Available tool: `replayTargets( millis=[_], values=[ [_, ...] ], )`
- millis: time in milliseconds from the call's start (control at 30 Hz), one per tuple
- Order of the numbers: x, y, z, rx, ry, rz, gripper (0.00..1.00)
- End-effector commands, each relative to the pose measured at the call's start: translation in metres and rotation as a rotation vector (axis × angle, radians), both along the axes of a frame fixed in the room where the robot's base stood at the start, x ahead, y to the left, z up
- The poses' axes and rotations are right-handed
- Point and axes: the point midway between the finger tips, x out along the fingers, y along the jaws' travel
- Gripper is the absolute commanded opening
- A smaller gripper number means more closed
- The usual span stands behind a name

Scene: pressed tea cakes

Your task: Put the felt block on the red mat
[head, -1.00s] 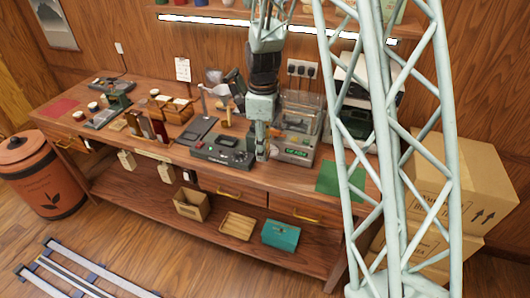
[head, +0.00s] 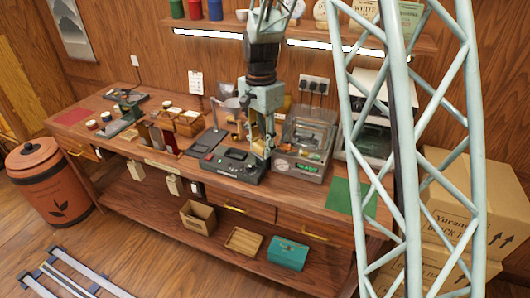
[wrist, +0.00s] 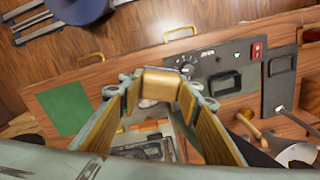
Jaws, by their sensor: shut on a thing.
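My gripper (wrist: 160,88) is shut on a small tan block, which I take for the felt block (wrist: 160,82), held between its fingertips in the wrist view. In the head view my gripper (head: 268,152) hangs over the bench, between the black device with a dial and the grey machine with a green display. The block cannot be made out clearly there. The red mat (head: 72,117) lies flat at the far left end of the bench, far from my gripper, and its visible surface looks bare. It is not in the wrist view.
A green mat (head: 351,197) lies at the bench's right; it also shows in the wrist view (wrist: 64,108). The black device (head: 232,168) and grey machine (head: 302,150) flank my gripper. Wooden boxes, tins and dark trays stand between it and the red mat. A shelf (head: 330,35) hangs above.

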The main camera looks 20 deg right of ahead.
Motion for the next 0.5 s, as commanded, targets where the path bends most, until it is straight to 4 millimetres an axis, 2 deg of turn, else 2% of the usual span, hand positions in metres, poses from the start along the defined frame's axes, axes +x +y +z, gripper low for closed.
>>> replayTargets(
  millis=[500],
  values=[
    [0.012,0.018,0.032,0.0,-0.001,0.513,0.21]
  ],
)
